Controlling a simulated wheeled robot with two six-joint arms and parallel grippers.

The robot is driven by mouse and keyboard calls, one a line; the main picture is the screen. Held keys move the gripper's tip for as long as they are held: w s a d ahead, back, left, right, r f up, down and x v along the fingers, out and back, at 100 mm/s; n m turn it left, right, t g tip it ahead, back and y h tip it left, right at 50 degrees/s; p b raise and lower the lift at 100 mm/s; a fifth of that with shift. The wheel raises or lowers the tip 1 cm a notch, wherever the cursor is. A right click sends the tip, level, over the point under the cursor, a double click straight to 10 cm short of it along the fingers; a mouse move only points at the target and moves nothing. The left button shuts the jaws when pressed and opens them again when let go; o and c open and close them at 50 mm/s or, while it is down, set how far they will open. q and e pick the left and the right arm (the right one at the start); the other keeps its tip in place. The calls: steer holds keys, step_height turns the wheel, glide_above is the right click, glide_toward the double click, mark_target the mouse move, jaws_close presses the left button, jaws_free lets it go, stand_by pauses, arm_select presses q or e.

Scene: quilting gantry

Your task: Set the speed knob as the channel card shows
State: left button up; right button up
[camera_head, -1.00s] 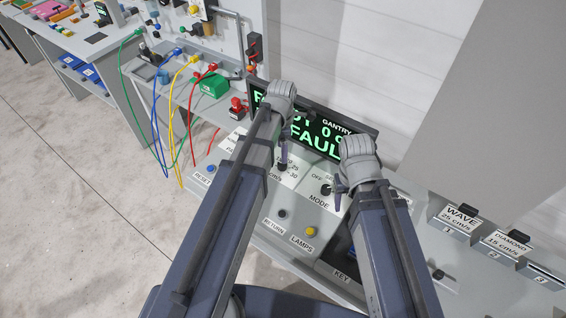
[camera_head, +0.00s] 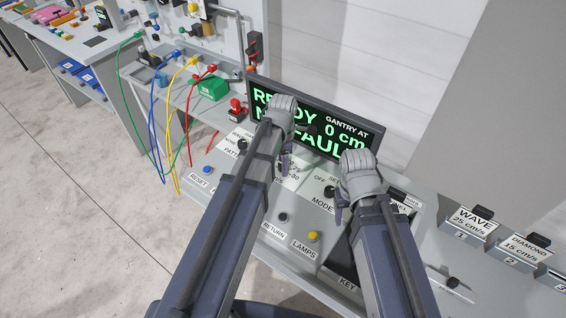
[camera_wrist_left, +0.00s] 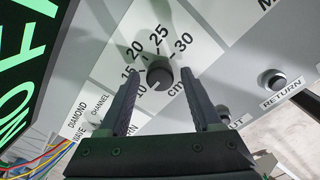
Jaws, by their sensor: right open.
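The speed knob (camera_wrist_left: 160,74) is a dark round knob on a white dial plate marked 10 to 30 cm/s in the left wrist view. Its pointer direction is too dark to tell. My left gripper (camera_wrist_left: 159,86) is open, one finger on each side of the knob, with gaps showing. In the head view my left gripper (camera_head: 285,160) hides the knob. The channel cards stand at the right: a WAVE 25 cm/s card (camera_head: 474,219) at slot 1 and a DIAMOND 15 cm/s card (camera_head: 525,247) at slot 2. My right gripper (camera_head: 341,205) is open near the MODE knob.
The display (camera_head: 262,98) reads READY, gantry at 0 cm, partly hidden. The MODE knob (camera_head: 330,191), yellow LAMPS button (camera_head: 314,236), RETURN button (camera_head: 283,217) and blue RESET button (camera_head: 207,170) sit close by. Coloured cables (camera_head: 171,120) hang at the left.

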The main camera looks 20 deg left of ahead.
arm_select(q)
jaws_close()
stand_by(0.3)
